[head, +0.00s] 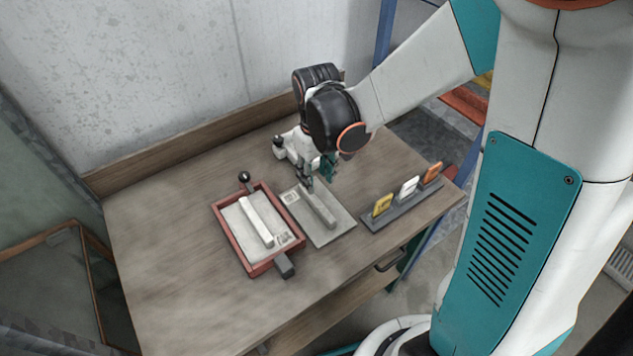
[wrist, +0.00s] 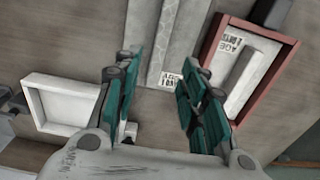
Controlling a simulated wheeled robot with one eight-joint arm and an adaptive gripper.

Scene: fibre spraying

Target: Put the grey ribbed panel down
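The grey ribbed panel (head: 337,222) lies flat on the table, just right of a red-framed tray. A raised grey bar runs along it, and a printed label is at its far end. In the wrist view the panel (wrist: 145,40) extends from the top edge toward my fingers. My gripper (head: 308,181) is over the far end of the panel. In the wrist view my gripper (wrist: 158,80) has its teal fingers spread apart with nothing clasped between them. Whether a fingertip touches the panel cannot be told.
The red-framed tray (head: 223,223) holds a pale ribbed panel (head: 257,221) and has dark handles. A grey rack (head: 402,209) with yellow, white and orange cards stands on the right. A white square tray (wrist: 33,110) is left in the wrist view. The table's left side is clear.

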